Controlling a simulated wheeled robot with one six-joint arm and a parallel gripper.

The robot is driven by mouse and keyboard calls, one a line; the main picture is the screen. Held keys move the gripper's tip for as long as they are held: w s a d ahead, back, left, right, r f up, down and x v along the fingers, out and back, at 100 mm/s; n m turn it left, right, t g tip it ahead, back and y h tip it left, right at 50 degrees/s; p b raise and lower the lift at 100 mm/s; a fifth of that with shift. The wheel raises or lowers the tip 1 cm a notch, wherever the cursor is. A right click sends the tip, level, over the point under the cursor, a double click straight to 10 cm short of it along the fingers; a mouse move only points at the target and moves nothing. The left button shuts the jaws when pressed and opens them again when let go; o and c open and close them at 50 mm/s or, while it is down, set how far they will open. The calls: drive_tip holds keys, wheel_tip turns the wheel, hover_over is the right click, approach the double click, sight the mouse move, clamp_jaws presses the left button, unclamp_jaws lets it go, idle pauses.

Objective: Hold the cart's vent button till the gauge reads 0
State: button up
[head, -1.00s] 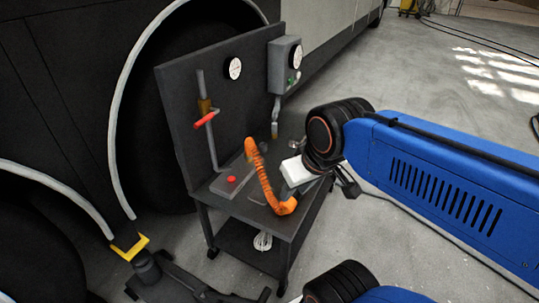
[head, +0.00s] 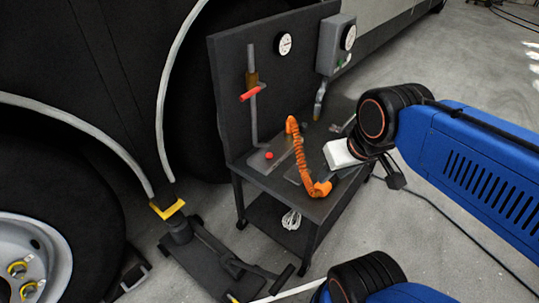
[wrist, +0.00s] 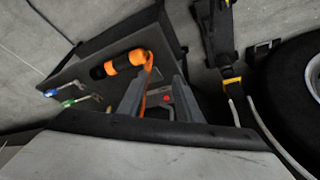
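The dark cart (head: 300,204) stands beside the coach wheel. A red round button (head: 269,155) sits on a plate on its top; it also shows in the wrist view (wrist: 166,98). One white dial gauge (head: 285,44) is on the back panel, and another gauge (head: 349,37) is on a grey box. Both needles are too small to read. A small green button is on the grey box. My gripper (wrist: 162,76) is open and empty above the cart top, its fingers apart. The red button shows between the fingers, clear of them. In the head view the fingertips are hard to make out.
A red-handled valve (head: 250,92) is on the panel's pipe. A floor jack (head: 205,262) stands left of the cart. Grey floor is open at right.

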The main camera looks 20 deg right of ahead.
drive_tip(key=shift+c, duration=0.6)
clamp_jaws()
idle(1.1)
